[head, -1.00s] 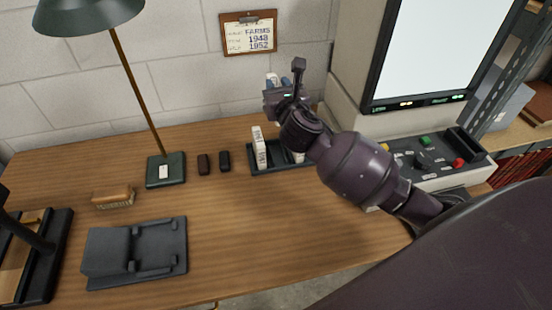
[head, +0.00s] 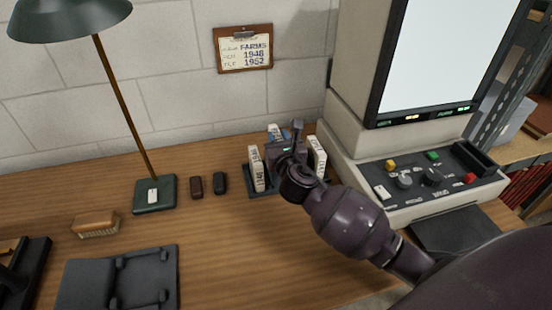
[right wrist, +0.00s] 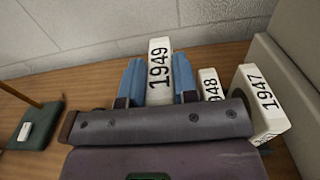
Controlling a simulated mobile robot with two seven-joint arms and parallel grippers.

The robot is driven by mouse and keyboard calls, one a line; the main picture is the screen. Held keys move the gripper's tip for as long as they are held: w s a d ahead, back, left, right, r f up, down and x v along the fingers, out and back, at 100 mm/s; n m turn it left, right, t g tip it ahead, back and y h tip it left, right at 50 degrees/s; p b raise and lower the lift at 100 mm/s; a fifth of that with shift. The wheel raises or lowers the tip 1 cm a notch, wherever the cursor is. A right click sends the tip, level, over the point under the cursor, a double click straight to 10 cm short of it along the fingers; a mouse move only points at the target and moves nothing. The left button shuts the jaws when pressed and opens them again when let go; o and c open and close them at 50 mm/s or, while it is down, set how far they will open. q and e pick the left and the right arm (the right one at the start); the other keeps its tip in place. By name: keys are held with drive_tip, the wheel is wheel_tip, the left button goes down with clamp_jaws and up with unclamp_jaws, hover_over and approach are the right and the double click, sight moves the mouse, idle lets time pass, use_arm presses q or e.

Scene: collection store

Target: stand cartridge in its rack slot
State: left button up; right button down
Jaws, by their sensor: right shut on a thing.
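My right gripper (head: 281,137) is shut on a white cartridge labelled 1949 (right wrist: 159,66), gripped between its blue fingertips in the right wrist view. The gripper is over the dark rack (head: 258,194), which stands on the desk against the wall. A white cartridge (head: 257,166) stands at the rack's left end, and another, labelled 1947 (right wrist: 262,101), at its right end. The cartridge labelled 1948 (right wrist: 209,84) is between 1949 and 1947. My gripper and wrist hide the rack's middle and the bottom of the held cartridge, so I cannot tell whether it touches the rack.
A beige reader (head: 420,185) with a lit screen stands close to the rack's right. Two small dark objects (head: 208,185), a green lamp base (head: 154,194), a brush (head: 96,225) and a grey flat device (head: 120,280) are to the left. The desk's front middle is clear.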

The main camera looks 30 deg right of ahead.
drive_tip(key=shift+f, duration=0.6)
wheel_tip(320, 180, down, 4)
drive_tip(key=shift+f+b, duration=0.15)
drive_tip(key=shift+b, duration=0.95)
drive_tip(key=shift+f, duration=0.35)
drive_tip(key=shift+r, duration=0.15)
drive_tip(key=shift+f, duration=0.25)
drive_tip(key=c, duration=0.9)
unclamp_jaws()
